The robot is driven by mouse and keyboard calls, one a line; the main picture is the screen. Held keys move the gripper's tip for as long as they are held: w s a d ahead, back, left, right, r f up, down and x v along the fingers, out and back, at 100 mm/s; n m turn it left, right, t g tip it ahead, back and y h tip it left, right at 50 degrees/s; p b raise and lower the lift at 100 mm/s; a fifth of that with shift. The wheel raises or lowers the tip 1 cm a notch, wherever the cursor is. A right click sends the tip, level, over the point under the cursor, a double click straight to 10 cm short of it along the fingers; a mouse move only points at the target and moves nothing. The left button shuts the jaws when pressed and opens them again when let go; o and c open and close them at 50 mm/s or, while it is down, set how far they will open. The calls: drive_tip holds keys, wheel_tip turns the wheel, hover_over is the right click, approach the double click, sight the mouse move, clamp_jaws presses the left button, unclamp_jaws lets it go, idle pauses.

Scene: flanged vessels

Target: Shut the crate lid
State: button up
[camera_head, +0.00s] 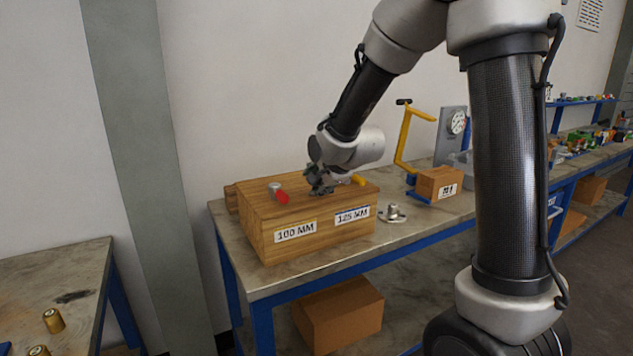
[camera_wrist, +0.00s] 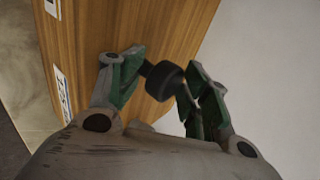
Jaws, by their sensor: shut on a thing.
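The wooden crate (camera_head: 290,235) stands on the metal bench, with "100 MM" and "125 MM" labels on its front. My gripper (camera_head: 320,188) is low over the right half of its top. In the wrist view my gripper (camera_wrist: 160,85) has its green-padded fingers closed around a dark round knob (camera_wrist: 166,79) beside the wooden surface (camera_wrist: 120,35). I cannot tell whether the lid is fully down.
A metal flanged part (camera_head: 392,214) stands right of the crate on the bench (camera_head: 425,217). Beyond it are a small labelled wooden box (camera_head: 434,182), a yellow lever (camera_head: 402,145) and a gauge (camera_head: 456,123). The wall is close behind the crate.

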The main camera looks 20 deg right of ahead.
drive_tip(key=v, duration=0.7)
drive_tip(key=shift+s, duration=0.3)
drive_tip(key=shift+r, duration=0.1)
drive_tip(key=s+d+f+n+g, duration=0.1)
drive_tip(key=s+f+n+g, duration=0.45)
drive_tip(key=s+n, duration=0.35)
drive_tip(key=s+d+r+n+h, duration=0.1)
drive_tip(key=s+d+r+n, duration=0.2)
drive_tip(key=s, duration=0.7)
drive_tip(key=s+d+r+n+h, duration=0.1)
drive_tip(key=s+d+r+n, duration=0.2)
drive_tip(key=s+d, duration=0.3)
drive_tip(key=s+r, duration=0.1)
drive_tip(key=s, duration=0.3)
drive_tip(key=shift+s+d+r+n, duration=0.2)
drive_tip(key=shift+s+r+n, duration=0.05)
drive_tip(key=shift+s+n, duration=0.15)
